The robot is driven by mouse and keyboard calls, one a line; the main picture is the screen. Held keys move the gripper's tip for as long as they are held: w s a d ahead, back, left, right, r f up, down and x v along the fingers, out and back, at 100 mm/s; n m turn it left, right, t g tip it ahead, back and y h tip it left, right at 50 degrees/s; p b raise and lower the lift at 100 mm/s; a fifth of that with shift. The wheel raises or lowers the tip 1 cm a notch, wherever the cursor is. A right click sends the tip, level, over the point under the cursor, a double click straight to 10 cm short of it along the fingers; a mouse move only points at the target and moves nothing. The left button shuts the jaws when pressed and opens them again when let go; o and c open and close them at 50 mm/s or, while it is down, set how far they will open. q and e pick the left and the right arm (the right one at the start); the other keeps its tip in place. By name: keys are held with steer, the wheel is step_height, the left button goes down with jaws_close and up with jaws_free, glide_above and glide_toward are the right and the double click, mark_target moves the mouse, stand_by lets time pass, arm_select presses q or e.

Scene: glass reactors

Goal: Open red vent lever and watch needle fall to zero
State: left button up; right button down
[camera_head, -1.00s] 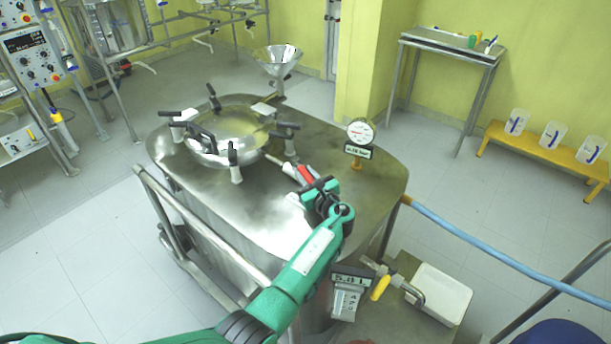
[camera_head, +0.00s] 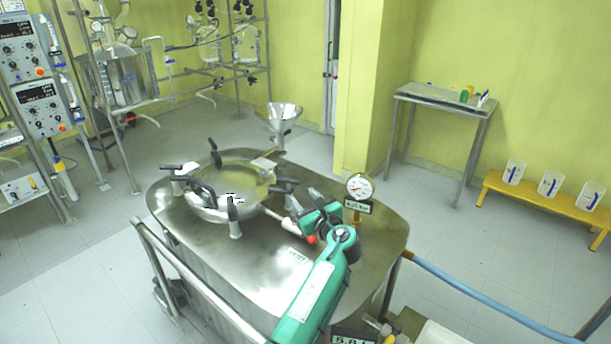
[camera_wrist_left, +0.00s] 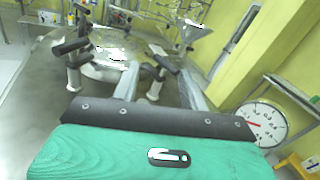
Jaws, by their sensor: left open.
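The steel reactor lid (camera_head: 220,258) carries a vent lever, of which only a red end (camera_head: 311,239) shows beside my left gripper. A small VENT label (camera_head: 297,256) lies in front of it. My left gripper (camera_head: 303,198) is open above the lid, its fingers apart and pointing toward the round hatch. The white pressure gauge (camera_head: 360,187) stands right of the gripper. In the left wrist view the gauge (camera_wrist_left: 263,122) has a red needle pointing left; its value is unclear. My right gripper is out of view.
The round hatch (camera_head: 228,190) with several black-handled clamps stands left of the gripper. A steel funnel (camera_head: 281,115) rises behind it. A rail (camera_head: 190,285) runs along the vessel's front left. A blue hose (camera_head: 470,295) leaves to the right.

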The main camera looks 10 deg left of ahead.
arm_select(q)
step_height(320, 180, up, 9)
steer(key=shift+f, duration=0.2)
